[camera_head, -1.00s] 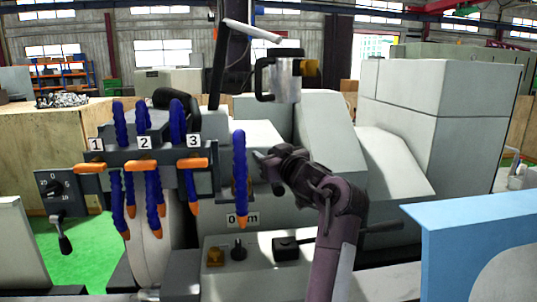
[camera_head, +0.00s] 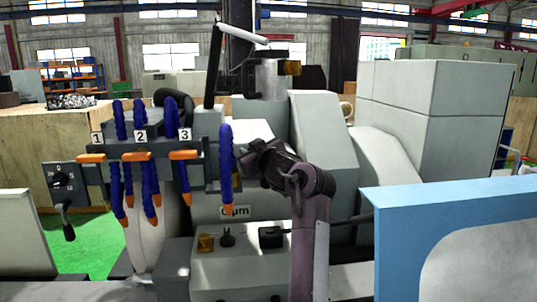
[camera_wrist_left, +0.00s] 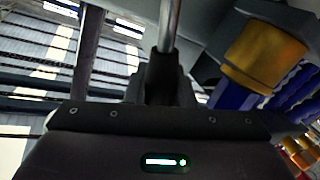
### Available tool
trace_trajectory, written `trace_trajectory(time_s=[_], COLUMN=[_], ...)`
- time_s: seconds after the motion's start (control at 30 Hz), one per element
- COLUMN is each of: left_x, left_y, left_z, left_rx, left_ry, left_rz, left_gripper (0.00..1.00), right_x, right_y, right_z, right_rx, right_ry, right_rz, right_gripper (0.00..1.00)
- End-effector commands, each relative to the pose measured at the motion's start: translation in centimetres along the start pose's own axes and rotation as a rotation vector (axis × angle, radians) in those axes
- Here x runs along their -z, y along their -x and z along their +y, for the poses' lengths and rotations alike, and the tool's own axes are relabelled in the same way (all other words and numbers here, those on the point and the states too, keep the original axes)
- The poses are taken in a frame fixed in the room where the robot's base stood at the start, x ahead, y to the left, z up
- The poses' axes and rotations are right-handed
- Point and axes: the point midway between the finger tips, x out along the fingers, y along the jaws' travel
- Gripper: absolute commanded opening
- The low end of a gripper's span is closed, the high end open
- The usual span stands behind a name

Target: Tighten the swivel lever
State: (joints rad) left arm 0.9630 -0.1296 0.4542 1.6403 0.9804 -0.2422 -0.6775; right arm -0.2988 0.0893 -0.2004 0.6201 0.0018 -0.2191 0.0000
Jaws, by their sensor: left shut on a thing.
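My left gripper (camera_head: 247,161) is in front of the grey grinder (camera_head: 250,132), just right of the rightmost blue coolant hose (camera_head: 226,160). In the left wrist view, the black fingers (camera_wrist_left: 165,72) are shut on a shiny metal rod (camera_wrist_left: 169,25), which appears to be the swivel lever. The rod runs up out of the picture, so its far end is hidden. In the head view the gripper and wrist hide this rod. My right gripper is in neither view.
Blue hoses with orange valves (camera_head: 136,156) hang left of the gripper. A dial box with a black handle (camera_head: 67,222) is at far left. A control panel (camera_head: 228,240) with knobs lies below. A blue-edged panel (camera_head: 400,230) stands at right.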

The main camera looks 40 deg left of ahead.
Motion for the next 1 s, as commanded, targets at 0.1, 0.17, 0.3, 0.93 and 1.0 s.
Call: trace_trajectory(time_s=[0.1, 0.17, 0.3, 0.93, 1.0], left_x=[-0.7, -0.7, -0.7, -0.6, -0.5], left_y=[0.0, -0.1, -0.1, -0.1, 0.0], left_z=[-0.8, -1.1, -1.3, -1.2, -1.1], left_rx=[0.002, 0.002, 0.006, 0.005, 0.004], left_ry=[0.114, 0.144, 0.166, 0.16, 0.146], left_rz=[-0.043, -0.054, -0.061, -0.057, -0.052], left_gripper=[0.0, 0.0, 0.0, 0.44, 0.44], right_x=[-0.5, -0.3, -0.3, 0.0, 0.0], right_y=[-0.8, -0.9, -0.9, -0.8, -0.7], right_z=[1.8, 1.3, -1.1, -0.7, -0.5], right_rx=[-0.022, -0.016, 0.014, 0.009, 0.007], right_ry=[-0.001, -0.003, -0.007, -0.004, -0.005], right_rz=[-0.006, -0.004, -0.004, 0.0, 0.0], right_gripper=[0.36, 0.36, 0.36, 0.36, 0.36])
